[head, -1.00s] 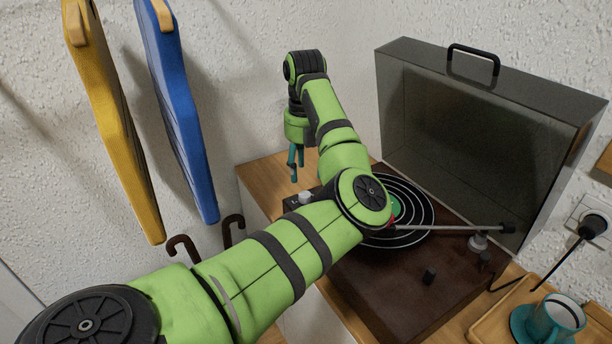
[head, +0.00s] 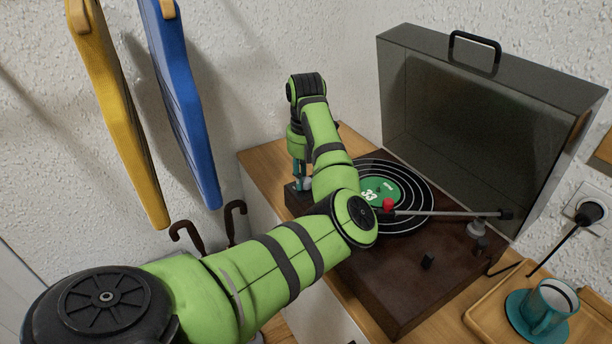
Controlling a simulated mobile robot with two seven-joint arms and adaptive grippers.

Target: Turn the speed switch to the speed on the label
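A brown record player (head: 385,290) stands on a wooden top with its lid open. The black record (head: 420,208) on it has a green label (head: 380,188) that reads "33". A small pale knob (head: 306,184), likely the speed switch, sits at the player's far left corner. My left gripper (head: 301,186), with teal fingers, points down right at this knob. The fingers partly cover the knob, and I cannot tell whether they are closed on it. Any speed marks around the knob are hidden or too small to read. My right gripper is out of view.
The tonearm (head: 445,213) with a red head (head: 388,205) lies across the record. The raised lid (head: 480,130) stands behind. A teal cup (head: 548,305) is on a wooden tray (head: 485,315) at right. Yellow and blue folding chairs hang left.

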